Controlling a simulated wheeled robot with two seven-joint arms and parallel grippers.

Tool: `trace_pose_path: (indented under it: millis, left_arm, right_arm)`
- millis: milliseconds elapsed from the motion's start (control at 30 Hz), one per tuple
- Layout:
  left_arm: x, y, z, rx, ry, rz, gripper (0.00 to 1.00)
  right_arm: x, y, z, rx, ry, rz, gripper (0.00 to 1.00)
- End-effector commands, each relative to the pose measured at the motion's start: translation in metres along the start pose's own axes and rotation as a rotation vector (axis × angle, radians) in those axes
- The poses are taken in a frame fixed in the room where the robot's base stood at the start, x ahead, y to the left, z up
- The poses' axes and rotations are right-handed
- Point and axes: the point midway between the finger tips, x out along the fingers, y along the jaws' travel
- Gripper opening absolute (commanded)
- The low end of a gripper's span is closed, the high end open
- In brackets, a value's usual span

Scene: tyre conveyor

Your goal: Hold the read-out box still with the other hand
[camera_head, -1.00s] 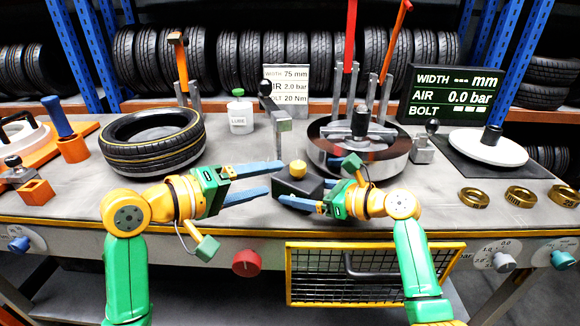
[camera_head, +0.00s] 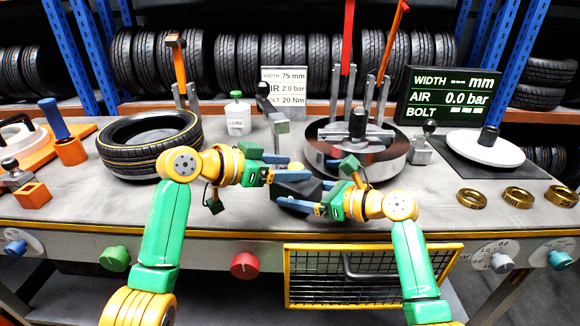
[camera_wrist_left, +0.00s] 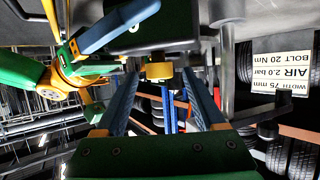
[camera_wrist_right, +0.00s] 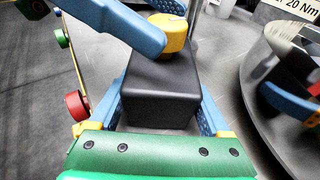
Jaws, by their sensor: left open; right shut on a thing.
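The read-out box (camera_head: 287,189) is a dark box with a yellow knob (camera_wrist_right: 167,32) on top, standing on the bench's front middle. My right gripper (camera_head: 305,196) is shut on the box, with one finger along each side in the right wrist view. My left gripper (camera_head: 287,167) is open at knob height, above the box. In the left wrist view the knob (camera_wrist_left: 159,72) sits between its spread fingers, with gaps visible on both sides. In the head view the left fingers partly hide the knob and box top.
A tyre (camera_head: 150,144) lies at left; a lube bottle (camera_head: 238,116) and a metal post (camera_head: 279,125) stand behind. The round metal machine (camera_head: 395,158) is close behind my right gripper. Brass rings (camera_head: 518,197) lie at right. A dark display (camera_head: 450,97) stands at the back.

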Motion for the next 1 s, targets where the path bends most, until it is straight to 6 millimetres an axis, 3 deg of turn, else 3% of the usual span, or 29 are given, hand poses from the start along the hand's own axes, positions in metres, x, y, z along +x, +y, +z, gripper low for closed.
trace_pose_path:
  millis: [300, 567, 767, 1000]
  left_arm:
    - [0.0059, -0.0001, 0.0001, 0.000, 0.000, -0.001, 0.71]
    - [0.0056, -0.0001, 0.0002, -0.001, 0.000, -0.001, 0.01]
    - [0.0061, 0.0007, 0.0014, -0.014, -0.006, -0.044, 0.00]
    - [0.0071, 0.0058, 0.0006, -0.115, -0.004, -0.289, 0.00]
  right_arm:
    - [0.0000, -0.0001, -0.0001, 0.001, 0.000, 0.000, 0.32]
    - [0.0000, 0.0000, -0.0001, 0.001, 0.000, 0.000, 0.32]
    - [0.0000, 0.0000, -0.0002, 0.001, 0.000, 0.000, 0.32]
    - [0.0000, 0.0000, -0.0002, 0.000, 0.000, 0.000, 0.32]
